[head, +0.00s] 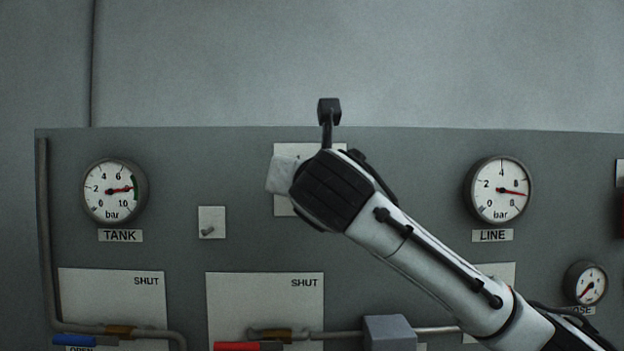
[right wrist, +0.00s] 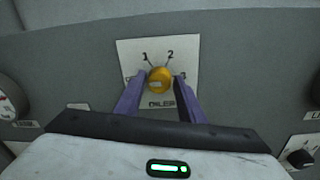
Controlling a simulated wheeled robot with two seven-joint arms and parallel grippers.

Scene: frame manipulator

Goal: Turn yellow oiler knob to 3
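The yellow oiler knob (right wrist: 160,80) sits on a pale plate (right wrist: 128,50) in the right wrist view. The marks 1 and 2 show above it; the plate's side marks and part of the OILER lettering are covered. The purple fingers of my right gripper (right wrist: 161,82) lie along the knob's left and right edges, with no clear gap. In the head view, my right wrist covers the knob and most of the plate (head: 310,149), and the fingers are hidden. My left gripper is in neither view.
The grey panel carries a TANK gauge (head: 115,191) at left and a LINE gauge (head: 498,190) at right. A small switch plate (head: 211,222) is left of the oiler. Below are blue (head: 78,340) and red (head: 237,346) handles, pipes and a grey box (head: 388,332).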

